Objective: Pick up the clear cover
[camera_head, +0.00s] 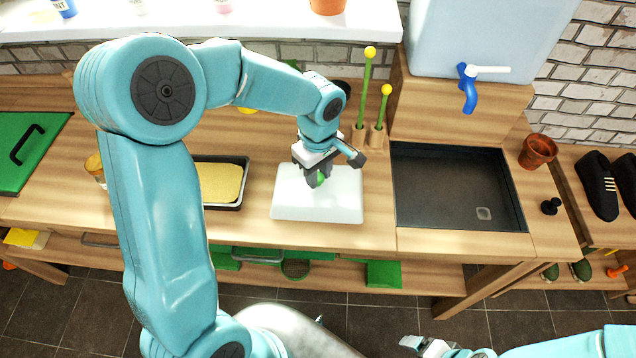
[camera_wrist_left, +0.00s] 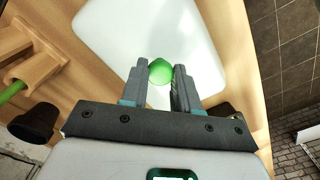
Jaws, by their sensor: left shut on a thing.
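The clear cover (camera_head: 318,207) shows as a pale, whitish rounded rectangle with a green knob on top. It is at the middle of the wooden counter, left of the sink. My left gripper (camera_head: 318,178) is above its middle, shut on the green knob. In the left wrist view the knob (camera_wrist_left: 161,71) is between the two fingers, with the pale cover (camera_wrist_left: 110,35) beyond them. I cannot tell whether the cover touches the counter. My right gripper (camera_head: 425,346) shows at the bottom edge, low in front of the counter; its fingers are unclear.
A dark tray with yellow content (camera_head: 220,182) lies just left of the cover. The dark sink (camera_head: 455,190) is to the right, under a blue tap (camera_head: 468,88). Wooden holders with yellow-tipped green sticks (camera_head: 366,85) stand behind. A terracotta pot (camera_head: 537,151) is far right.

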